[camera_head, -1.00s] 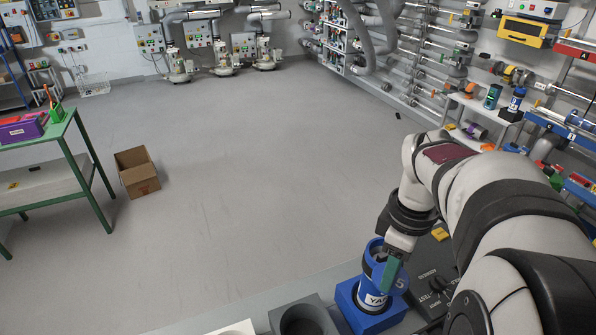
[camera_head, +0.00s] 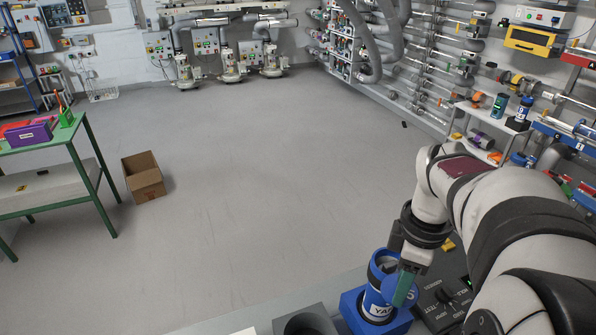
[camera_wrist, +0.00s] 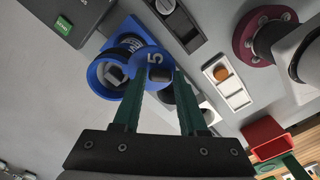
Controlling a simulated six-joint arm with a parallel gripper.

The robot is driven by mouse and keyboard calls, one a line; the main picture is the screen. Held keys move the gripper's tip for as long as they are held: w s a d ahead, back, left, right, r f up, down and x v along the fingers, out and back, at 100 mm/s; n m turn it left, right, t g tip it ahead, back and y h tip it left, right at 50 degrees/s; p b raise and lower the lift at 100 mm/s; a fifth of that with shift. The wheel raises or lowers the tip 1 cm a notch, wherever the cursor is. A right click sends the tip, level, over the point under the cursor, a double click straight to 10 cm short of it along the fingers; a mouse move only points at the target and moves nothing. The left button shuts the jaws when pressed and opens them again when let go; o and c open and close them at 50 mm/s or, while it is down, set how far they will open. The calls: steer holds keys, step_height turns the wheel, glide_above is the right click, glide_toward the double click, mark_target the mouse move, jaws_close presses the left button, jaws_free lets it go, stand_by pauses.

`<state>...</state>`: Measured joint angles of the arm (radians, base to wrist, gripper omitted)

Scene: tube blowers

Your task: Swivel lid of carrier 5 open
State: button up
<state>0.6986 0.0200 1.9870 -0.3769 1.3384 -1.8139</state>
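Carrier 5 is a blue cylinder (camera_head: 379,296) standing upright in a blue square holder (camera_head: 350,310) at the bottom of the head view. Its round blue lid, marked 5 (camera_wrist: 153,62), is swung sideways, so much of the carrier's mouth (camera_wrist: 110,76) is uncovered with a grey inside showing. My gripper (camera_wrist: 160,80) has two green fingers standing apart. They lie at the lid, one finger near the mouth side and the other at the far edge. Whether they touch it I cannot tell. In the head view, my gripper (camera_head: 404,290) partly hides the lid.
A dark control panel (camera_head: 440,300) is close on the right. The wrist view shows a white tray with an orange round part (camera_wrist: 222,73) and a red box (camera_wrist: 265,138). The floor beyond is mostly clear.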

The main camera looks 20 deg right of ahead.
steer(key=o, duration=0.3)
step_height(320, 180, up, 16)
steer(key=shift+f, duration=0.1)
steer(key=shift+a, duration=0.1)
stand_by(0.4)
steer(key=s+a+f+m, duration=0.3)
steer(key=a+f+m, duration=0.1)
steer(key=a+f, duration=0.2)
steer(key=s+a+f+m+y, duration=0.1)
steer(key=s+a+f+m, duration=0.3)
steer(key=a, duration=0.5)
steer(key=s+a+f+m, duration=0.3)
steer(key=a+f+m, duration=0.3)
steer(key=a+f, duration=0.1)
steer(key=shift+s+a+f+y, duration=0.2)
steer(key=shift+a+f+y, duration=0.2)
steer(key=shift+f, duration=0.25)
